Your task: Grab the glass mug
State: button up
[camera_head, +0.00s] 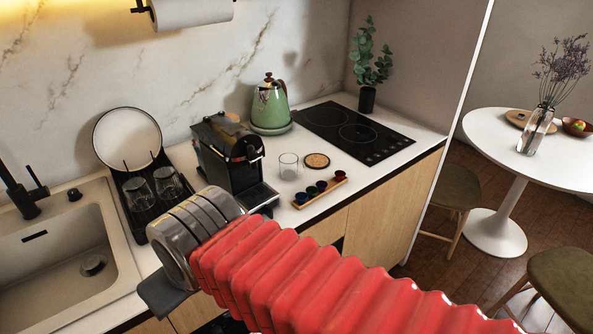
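A clear glass mug (288,167) stands upright on the white counter, to the right of the black coffee machine. Its handle cannot be made out. My gripper (163,294) shows only in part, as a dark piece below the grey metal wrist at the lower left. It is over the front edge of the counter near the sink, well to the left of the mug and apart from it. My wrist and red arm hide most of the gripper, so its opening does not show.
The coffee machine (232,160) stands between my wrist and the mug. A round cork coaster (317,160) and a wooden tray with capsules (325,194) lie close by. Behind are a green kettle (270,107) and a black cooktop (352,131). A dish rack (150,216) holds upturned glasses.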

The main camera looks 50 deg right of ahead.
aim_at(292, 168)
jog(key=z, duration=0.3)
jog(key=k, duration=0.7)
jog(key=z, duration=0.5)
jog(key=k, duration=0.55)
jog(key=z, duration=0.7)
jog(key=i, duration=1.45)
jog(key=u, duration=0.45)
jog(key=k, duration=0.35)
jog(key=u, duration=0.05)
